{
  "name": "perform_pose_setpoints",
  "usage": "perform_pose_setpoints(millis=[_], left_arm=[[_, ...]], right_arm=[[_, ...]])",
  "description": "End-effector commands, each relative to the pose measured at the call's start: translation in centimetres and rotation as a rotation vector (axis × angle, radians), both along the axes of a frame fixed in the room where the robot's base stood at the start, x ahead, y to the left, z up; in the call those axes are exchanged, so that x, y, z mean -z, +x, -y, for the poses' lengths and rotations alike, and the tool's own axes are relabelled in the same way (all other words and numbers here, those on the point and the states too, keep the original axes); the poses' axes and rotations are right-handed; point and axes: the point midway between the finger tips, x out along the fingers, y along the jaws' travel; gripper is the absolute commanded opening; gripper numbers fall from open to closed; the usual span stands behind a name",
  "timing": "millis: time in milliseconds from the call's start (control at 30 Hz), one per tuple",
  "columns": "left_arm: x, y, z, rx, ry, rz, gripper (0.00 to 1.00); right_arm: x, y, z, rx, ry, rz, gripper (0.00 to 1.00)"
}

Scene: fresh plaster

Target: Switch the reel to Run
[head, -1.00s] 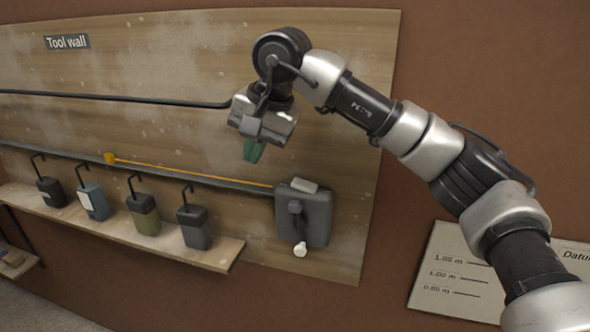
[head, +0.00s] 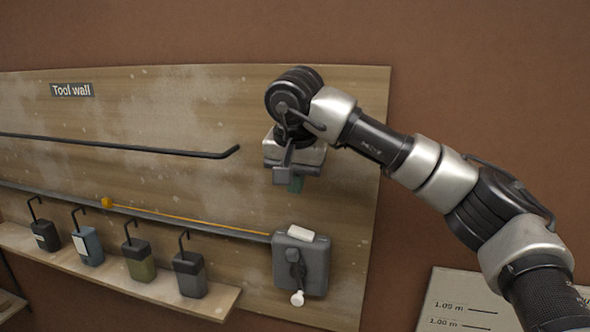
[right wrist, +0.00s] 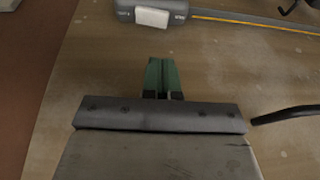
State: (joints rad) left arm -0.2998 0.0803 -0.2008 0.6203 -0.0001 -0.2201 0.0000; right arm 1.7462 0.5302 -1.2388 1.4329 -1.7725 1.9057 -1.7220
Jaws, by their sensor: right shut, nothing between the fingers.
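The reel (head: 314,268) is a grey box at the right end of the lower rail on the tool wall. It has a white block (head: 301,234) on its top and a dark knob or lever on its face. A white round-ended piece (head: 297,298) hangs below. I cannot read any switch marking. In the right wrist view the reel (right wrist: 178,9) shows at the top edge, cut off. My right gripper (head: 295,185) hangs above the reel, apart from it. Its green fingers (right wrist: 161,78) are shut and empty. My left gripper is out of view.
A yellow line (head: 190,219) runs from the reel along the rail to a yellow piece (head: 107,202). A black bar (head: 120,146) crosses the board above. Several hooked tool cases, including a green one (head: 140,262), line a wooden shelf (head: 222,303). A height chart (head: 450,305) is at lower right.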

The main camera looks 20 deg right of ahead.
Motion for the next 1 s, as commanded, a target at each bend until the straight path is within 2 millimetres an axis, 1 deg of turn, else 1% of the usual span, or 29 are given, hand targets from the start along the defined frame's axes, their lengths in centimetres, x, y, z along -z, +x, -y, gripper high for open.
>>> perform_pose_setpoints(millis=[33,200,333,433,633,1000], left_arm=[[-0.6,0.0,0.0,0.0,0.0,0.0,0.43],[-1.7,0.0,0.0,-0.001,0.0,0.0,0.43],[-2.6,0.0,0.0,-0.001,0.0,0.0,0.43],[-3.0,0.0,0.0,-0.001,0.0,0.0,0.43],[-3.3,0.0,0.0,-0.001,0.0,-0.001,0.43],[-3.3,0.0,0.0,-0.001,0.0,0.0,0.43]], right_arm=[[1.0,0.3,0.2,0.001,-0.002,-0.006,0.0],[4.4,1.3,0.5,0.001,0.0,-0.005,0.0],[6.5,1.6,0.3,-0.001,-0.001,-0.005,0.0],[7.7,1.8,0.1,-0.002,-0.001,-0.004,0.0],[9.0,1.9,-0.1,-0.001,0.0,-0.001,0.0],[9.1,2.1,-0.2,0.0,0.001,-0.001,0.0]])
